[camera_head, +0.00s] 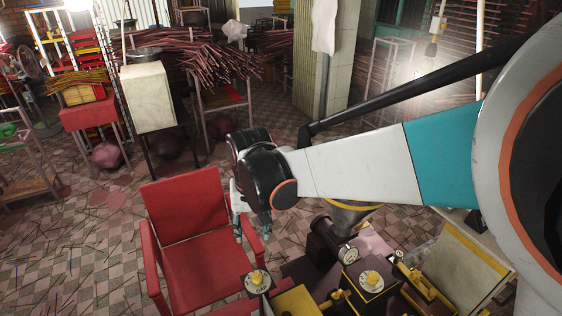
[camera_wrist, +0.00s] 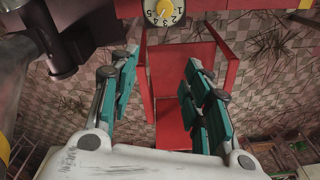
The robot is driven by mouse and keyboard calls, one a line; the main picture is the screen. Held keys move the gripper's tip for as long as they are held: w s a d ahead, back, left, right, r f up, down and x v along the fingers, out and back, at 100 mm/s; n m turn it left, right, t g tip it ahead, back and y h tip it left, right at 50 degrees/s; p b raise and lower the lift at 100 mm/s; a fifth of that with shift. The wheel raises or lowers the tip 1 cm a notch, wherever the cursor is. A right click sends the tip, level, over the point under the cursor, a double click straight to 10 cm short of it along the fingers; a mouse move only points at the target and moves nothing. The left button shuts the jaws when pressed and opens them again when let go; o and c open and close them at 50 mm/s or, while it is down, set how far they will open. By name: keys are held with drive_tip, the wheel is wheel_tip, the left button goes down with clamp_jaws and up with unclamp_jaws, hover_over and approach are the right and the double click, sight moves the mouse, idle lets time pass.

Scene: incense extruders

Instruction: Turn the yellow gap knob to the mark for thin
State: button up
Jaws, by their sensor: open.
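A yellow knob (camera_head: 257,277) sits on a round pale dial on a dark post at the lower middle of the head view, with small lettering that seems to read GAP. A second yellow knob (camera_head: 372,277) is on a similar dial to its right. In the wrist view a yellow knob (camera_wrist: 163,9) on a dial numbered 1 to 5 is cut by the top edge; its thin mark is not readable. My gripper (camera_head: 252,231) hangs over the red chair, above and apart from the GAP knob. Its teal fingers (camera_wrist: 161,63) are spread with nothing between them.
A red chair (camera_head: 190,215) stands beneath and left of my gripper. The extruder (camera_head: 320,245), with a round gauge (camera_head: 347,254), stands right of the GAP knob. A yellow-framed tray (camera_head: 462,270) is at the lower right. Tiled floor lies open at left.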

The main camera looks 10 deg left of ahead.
approach(257, 276)
drive_tip(key=shift+g+h, duration=0.3)
drive_tip(key=shift+g, duration=0.1)
drive_tip(key=f+b, duration=0.9)
drive_tip(key=shift+w+a, duration=0.25)
drive_tip(key=shift+w, duration=0.05)
clamp_jaws()
